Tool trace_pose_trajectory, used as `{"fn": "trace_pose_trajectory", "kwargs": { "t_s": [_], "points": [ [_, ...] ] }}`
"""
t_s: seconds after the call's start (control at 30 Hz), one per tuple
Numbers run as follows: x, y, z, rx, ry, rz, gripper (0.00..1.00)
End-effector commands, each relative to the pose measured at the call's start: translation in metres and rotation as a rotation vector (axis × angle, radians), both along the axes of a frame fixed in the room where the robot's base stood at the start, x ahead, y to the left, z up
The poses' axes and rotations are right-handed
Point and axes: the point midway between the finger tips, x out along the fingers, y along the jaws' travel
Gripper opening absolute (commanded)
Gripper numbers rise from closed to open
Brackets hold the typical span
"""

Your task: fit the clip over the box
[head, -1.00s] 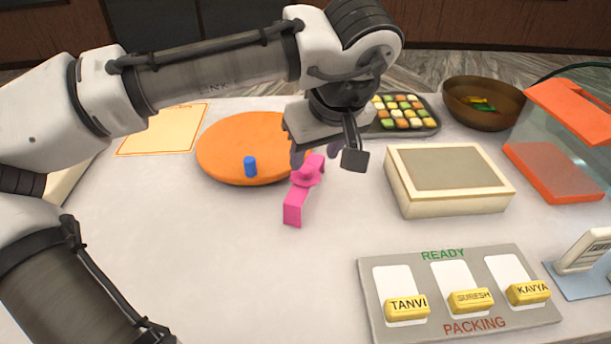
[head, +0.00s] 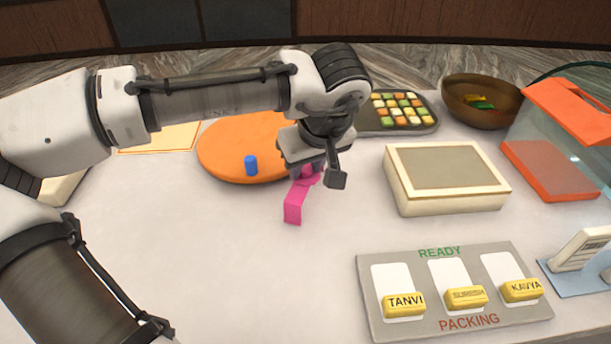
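The pink clip (head: 294,206) lies on the counter at the right edge of the orange round board, its upper part hidden under my gripper. My gripper (head: 312,172) is right over the clip's knob end, low and close to it. The fingers are mostly hidden by the hand, so I cannot tell whether they are around the clip or closed on it. The cream box (head: 408,196) with a greyish-tan top panel sits on the counter to the right of my gripper, apart from it. Nothing lies on its top.
The orange round board (head: 225,165) holds a small blue cylinder (head: 251,165). A sweets tray (head: 428,124) and brown bowl (head: 485,118) stand behind. A grey packing board (head: 407,258) with yellow name blocks lies in front right. An orange-framed glass case (head: 550,172) is at right.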

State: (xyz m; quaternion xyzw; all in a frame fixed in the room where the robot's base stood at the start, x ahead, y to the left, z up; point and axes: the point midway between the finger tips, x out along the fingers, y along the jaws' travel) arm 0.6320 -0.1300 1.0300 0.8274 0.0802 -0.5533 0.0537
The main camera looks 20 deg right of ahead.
Motion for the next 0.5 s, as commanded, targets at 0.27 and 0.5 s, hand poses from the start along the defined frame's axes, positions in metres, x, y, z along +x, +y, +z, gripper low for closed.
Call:
{"fn": "trace_pose_trajectory", "kwargs": {
  "t_s": [0.27, 0.5],
  "points": [
    [0.0000, -0.0001, 0.0003, 0.000, 0.000, 0.000, 0.01],
    [0.0001, -0.0001, 0.0011, 0.000, 0.000, 0.000, 0.00]
  ]
}}
